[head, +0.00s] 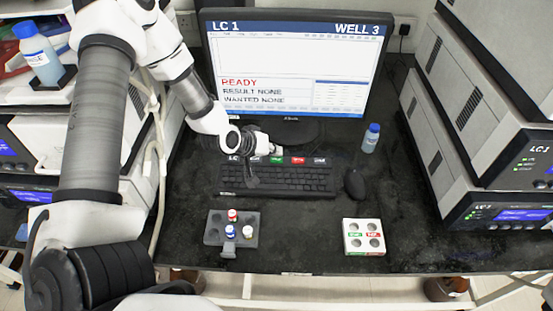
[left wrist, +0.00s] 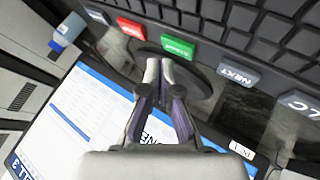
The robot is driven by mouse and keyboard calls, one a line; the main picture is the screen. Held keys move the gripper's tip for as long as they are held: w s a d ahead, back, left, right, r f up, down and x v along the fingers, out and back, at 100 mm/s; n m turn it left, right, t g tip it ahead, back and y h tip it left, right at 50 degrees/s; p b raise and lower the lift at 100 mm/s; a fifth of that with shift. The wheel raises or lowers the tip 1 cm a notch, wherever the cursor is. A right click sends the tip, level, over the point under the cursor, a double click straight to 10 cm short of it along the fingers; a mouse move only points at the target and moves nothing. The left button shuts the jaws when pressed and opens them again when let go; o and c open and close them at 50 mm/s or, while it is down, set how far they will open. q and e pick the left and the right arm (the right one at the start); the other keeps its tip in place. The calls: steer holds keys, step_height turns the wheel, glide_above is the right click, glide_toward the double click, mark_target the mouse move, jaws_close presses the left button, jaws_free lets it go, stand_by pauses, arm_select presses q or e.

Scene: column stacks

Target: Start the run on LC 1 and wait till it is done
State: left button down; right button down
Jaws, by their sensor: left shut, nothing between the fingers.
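The monitor (head: 293,60) reads LC 1, WELL 3, READY, RESULT NONE and WANTED NONE. A row of labelled keys lies between the monitor and the keyboard: an LC key (left wrist: 297,100), a NEXT key (left wrist: 237,75), a green key (left wrist: 177,45), a red key (left wrist: 130,27) and a dark key (head: 319,161). The lettering on the green key is too small to read surely. My left gripper (left wrist: 160,65) is shut and empty, its tips close to the green key; I cannot tell whether they touch. It also shows in the head view (head: 272,150). My right gripper is not in view.
A black keyboard (head: 285,181) and a mouse (head: 354,184) lie before the monitor. A dark rack (head: 213,236) with several vials and a white rack (head: 351,244) stand in front. A blue bottle (head: 371,138) stands at right. Instrument stacks (head: 480,95) flank the bench.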

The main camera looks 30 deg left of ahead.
mark_target(274, 160)
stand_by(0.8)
arm_select(q)
steer(key=shift+f+b, duration=0.4)
steer(key=shift+f+b, duration=0.35)
steer(key=shift+f, duration=0.1)
stand_by(0.4)
steer(key=shift+r, duration=0.15)
steer(key=shift+r+p, duration=0.75)
step_height(274, 160, up, 5)
steer(key=p, duration=0.4)
stand_by(4.4)
